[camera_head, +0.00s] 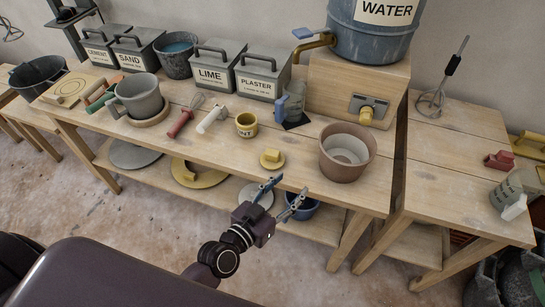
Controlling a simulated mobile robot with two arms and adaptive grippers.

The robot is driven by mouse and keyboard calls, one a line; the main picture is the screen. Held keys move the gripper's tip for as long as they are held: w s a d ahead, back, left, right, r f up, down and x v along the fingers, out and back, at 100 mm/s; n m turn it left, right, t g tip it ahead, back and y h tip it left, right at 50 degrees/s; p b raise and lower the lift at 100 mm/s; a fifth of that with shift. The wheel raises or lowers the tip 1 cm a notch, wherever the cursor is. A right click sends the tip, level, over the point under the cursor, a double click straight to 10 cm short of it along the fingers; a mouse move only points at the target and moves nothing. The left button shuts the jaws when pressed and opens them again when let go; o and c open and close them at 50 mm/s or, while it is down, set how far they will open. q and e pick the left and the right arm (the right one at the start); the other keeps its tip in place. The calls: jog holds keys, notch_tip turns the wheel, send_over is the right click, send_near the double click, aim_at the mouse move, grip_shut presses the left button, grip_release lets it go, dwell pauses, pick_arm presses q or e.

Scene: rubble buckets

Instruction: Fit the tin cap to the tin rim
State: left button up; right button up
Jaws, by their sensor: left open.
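The yellow tin (246,125) stands upright and looks open-topped near the middle of the workbench, with dark lettering on its side. The yellow tin cap (272,159), a round disc with a raised block grip, lies apart from it, nearer the bench's front edge. My left gripper (293,186) is open and empty, its two bluish fingers spread in front of the bench edge, just nearer the camera than the cap and touching neither object. My right gripper is not in view.
A brown pot (333,170) stands right of the cap. A white-handled tool (213,119) and a red-handled whisk (181,124) lie left of the tin. A clear bottle (294,105) stands behind. Bare bench top lies around the cap.

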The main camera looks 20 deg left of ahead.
aim_at(271, 156)
pick_arm(q)
jog(key=w+a+n+t+y, duration=0.3)
jog(key=a+y, duration=0.1)
jog(key=a, duration=0.3)
jog(key=shift+y, duration=0.4)
jog(key=w, duration=0.7)
jog(key=shift+w+a+f, duration=0.2)
jog(key=shift+a, duration=0.05)
jog(key=c, duration=1.1)
